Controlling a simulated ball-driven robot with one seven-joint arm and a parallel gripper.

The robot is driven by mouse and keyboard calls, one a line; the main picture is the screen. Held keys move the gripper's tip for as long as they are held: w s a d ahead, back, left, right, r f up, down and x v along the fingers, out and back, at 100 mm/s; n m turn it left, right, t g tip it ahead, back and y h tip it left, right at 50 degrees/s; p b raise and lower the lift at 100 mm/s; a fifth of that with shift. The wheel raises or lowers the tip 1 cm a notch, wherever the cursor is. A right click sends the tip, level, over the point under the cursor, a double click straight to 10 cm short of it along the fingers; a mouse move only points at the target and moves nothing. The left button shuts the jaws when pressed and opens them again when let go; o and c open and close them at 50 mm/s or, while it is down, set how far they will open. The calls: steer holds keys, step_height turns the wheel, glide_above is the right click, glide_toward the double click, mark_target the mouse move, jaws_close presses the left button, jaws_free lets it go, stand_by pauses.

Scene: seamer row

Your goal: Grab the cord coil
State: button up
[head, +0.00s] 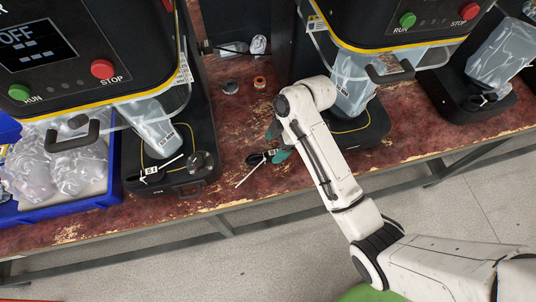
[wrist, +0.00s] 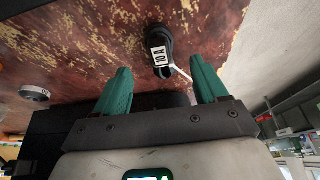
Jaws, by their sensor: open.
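The cord coil (head: 256,159) is a small black bundle with a white label and a white tie. It lies on the worn red bench top between two machines. In the wrist view the coil (wrist: 166,41) shows its label reading "10 A" and lies beyond the fingertips, roughly between them. My gripper (head: 277,143) has teal fingers and is over the bench beside the coil, partly hidden by my arm. In the wrist view my gripper (wrist: 161,73) is open, with nothing between its fingers. I cannot tell its exact height above the bench.
Black seamer machines (head: 85,50) (head: 370,25) stand on both sides, with clear pouches at their fronts. A blue bin (head: 62,215) of clear bags is at the left. A grey round part (head: 230,87) and an orange-topped one (head: 260,82) lie behind. The bench's front edge is close.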

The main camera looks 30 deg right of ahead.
mark_target(271, 153)
steer(key=shift+x, duration=2.6)
steer(key=shift+s, duration=0.1)
steer(key=c, duration=1.2)
